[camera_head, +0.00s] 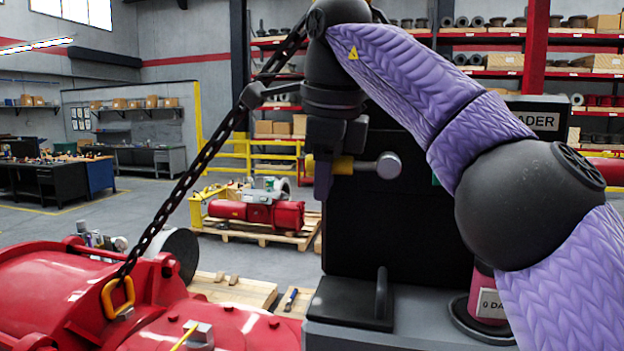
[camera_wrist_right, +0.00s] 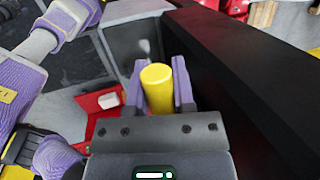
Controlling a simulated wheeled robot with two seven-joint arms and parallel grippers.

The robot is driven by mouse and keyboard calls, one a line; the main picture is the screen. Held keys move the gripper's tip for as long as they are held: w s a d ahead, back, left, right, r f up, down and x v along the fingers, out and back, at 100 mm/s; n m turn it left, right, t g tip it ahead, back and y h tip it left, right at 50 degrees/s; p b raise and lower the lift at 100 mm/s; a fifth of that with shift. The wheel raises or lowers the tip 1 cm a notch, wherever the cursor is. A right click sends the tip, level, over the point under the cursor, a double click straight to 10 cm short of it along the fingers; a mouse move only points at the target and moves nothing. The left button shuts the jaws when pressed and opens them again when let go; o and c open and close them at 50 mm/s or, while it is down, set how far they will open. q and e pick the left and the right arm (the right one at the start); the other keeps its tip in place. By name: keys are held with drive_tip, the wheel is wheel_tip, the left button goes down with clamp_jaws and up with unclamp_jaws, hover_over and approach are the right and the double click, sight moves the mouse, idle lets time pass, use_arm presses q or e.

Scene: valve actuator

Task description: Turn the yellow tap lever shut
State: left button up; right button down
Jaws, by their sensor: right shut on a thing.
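The yellow tap lever (camera_head: 343,166) shows in the head view as a short yellow piece beside a grey round-ended part (camera_head: 388,166). My right gripper (camera_head: 323,178) is shut on it, its dark and purple fingers pointing down. In the right wrist view, the lever's yellow round end (camera_wrist_right: 157,74) sits between the two purple fingers (camera_wrist_right: 159,92). The lever's mount is hidden behind the gripper and my arm. My left gripper cannot be made out in either view.
A black panel (camera_head: 400,225) stands right behind the gripper. A dark chain (camera_head: 190,180) slants down to a yellow ring (camera_head: 118,297) on a large red machine (camera_head: 60,285) at the lower left. A red valve unit on a pallet (camera_head: 258,235) stands farther back.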

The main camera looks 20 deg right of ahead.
drive_tip(key=shift+f, duration=0.2)
drive_tip(key=c, duration=0.7)
unclamp_jaws()
drive_tip(key=shift+c, duration=0.2)
drive_tip(key=p+v, duration=0.5)
drive_tip(key=v, duration=0.5)
drive_tip(key=shift+w, duration=0.2)
